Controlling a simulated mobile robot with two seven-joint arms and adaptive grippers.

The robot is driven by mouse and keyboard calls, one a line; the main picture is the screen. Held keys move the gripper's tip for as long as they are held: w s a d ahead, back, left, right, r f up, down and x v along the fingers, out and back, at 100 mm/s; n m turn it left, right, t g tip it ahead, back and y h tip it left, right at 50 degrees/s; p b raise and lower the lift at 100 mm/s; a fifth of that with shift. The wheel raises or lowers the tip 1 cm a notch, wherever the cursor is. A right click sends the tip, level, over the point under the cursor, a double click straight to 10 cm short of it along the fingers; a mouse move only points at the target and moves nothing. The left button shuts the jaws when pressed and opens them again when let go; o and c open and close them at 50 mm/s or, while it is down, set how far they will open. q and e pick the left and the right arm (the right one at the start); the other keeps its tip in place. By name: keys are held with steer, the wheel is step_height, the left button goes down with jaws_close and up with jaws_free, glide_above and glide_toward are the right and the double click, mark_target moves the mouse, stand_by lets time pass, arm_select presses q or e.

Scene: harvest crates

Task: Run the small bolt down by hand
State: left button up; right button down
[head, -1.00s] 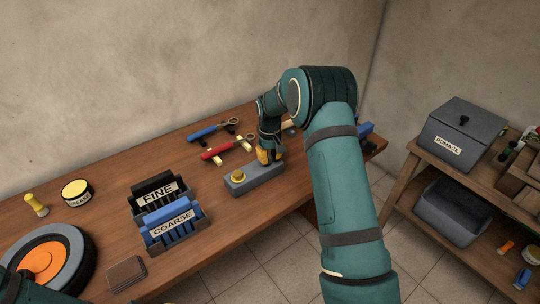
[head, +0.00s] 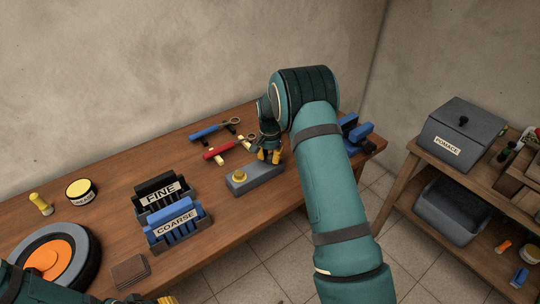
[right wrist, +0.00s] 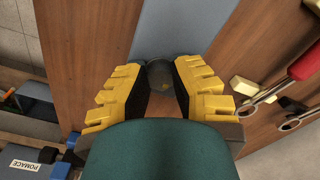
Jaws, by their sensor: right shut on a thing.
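A grey block (head: 262,184) lies on the bench with a large brass-coloured bolt (head: 239,175) at its left end. My right gripper (head: 271,157) points down over the block's right end. In the right wrist view its yellow fingers (right wrist: 160,80) are closed on the sides of a small dark round bolt head (right wrist: 160,73), above the grey block (right wrist: 178,28). The bolt's shank is hidden. My left gripper (head: 166,300) shows only as a yellow tip at the bottom edge, so its jaws cannot be judged.
Blue-handled (head: 205,131) and red-handled (head: 220,150) tools lie behind the block. The FINE (head: 160,194) and COARSE (head: 174,227) racks stand to its left. A blue item (head: 360,132) sits at the bench's right end. A POMACE bin (head: 455,135) stands on the right shelf.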

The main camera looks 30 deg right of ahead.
mark_target(269, 157)
steer(key=m+p, duration=0.1)
steer(key=m, duration=0.4)
steer(key=shift+w+m, duration=0.1)
steer(key=shift+m, duration=0.2)
steer(key=m+p, duration=0.1)
steer(key=m, duration=0.3)
steer(key=shift+w+r, duration=0.1)
steer(key=shift+m+p, duration=0.6)
steer(key=shift+m, duration=0.9)
steer(key=c, duration=0.8)
jaws_free()
step_height(269, 157, up, 12)
